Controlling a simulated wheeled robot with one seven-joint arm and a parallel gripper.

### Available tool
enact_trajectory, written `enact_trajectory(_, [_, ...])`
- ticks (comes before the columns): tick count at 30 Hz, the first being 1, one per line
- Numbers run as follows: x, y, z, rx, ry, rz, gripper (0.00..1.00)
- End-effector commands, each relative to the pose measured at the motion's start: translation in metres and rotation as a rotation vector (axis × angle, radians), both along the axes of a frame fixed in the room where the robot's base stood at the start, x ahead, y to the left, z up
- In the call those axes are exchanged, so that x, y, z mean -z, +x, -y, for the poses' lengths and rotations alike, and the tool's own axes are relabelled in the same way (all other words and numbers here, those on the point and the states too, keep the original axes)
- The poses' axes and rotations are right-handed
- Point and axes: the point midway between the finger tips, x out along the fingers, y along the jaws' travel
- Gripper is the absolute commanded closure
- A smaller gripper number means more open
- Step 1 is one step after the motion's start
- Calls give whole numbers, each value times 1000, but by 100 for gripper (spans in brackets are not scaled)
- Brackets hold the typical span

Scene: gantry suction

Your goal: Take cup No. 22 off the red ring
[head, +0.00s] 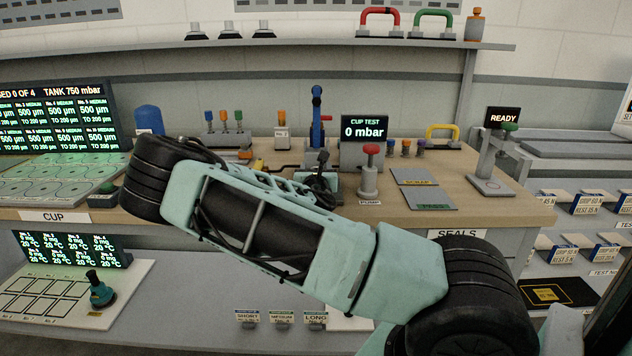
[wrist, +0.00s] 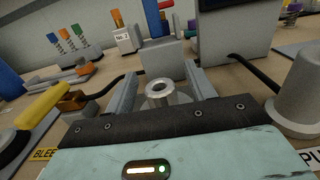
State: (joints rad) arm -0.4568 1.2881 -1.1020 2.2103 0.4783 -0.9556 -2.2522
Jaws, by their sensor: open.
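In the wrist view my gripper (wrist: 163,76) is open, with its two grey fingers apart. A pale metal fitting (wrist: 158,92) with a round hole in its top stands between the fingers, with nothing visibly seated on it. I cannot pick out cup No. 22 or a red ring in either view. In the head view my arm crosses the bench and covers part of its middle.
The bench holds a cup test display (head: 364,130) reading 0 mbar, a red-topped pump button (head: 370,172) and a blue lever stand (head: 317,120). A yellow handle (wrist: 42,105) lies left of my gripper. A grey cylinder (wrist: 297,98) stands at its right.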

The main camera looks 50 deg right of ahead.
Motion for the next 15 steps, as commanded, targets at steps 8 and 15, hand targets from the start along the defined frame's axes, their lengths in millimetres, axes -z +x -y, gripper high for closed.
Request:
enact_trajectory(8, [0,4,5,0,0,0,45])
enact_trajectory(15, [0,4,5,0,0,0,97])
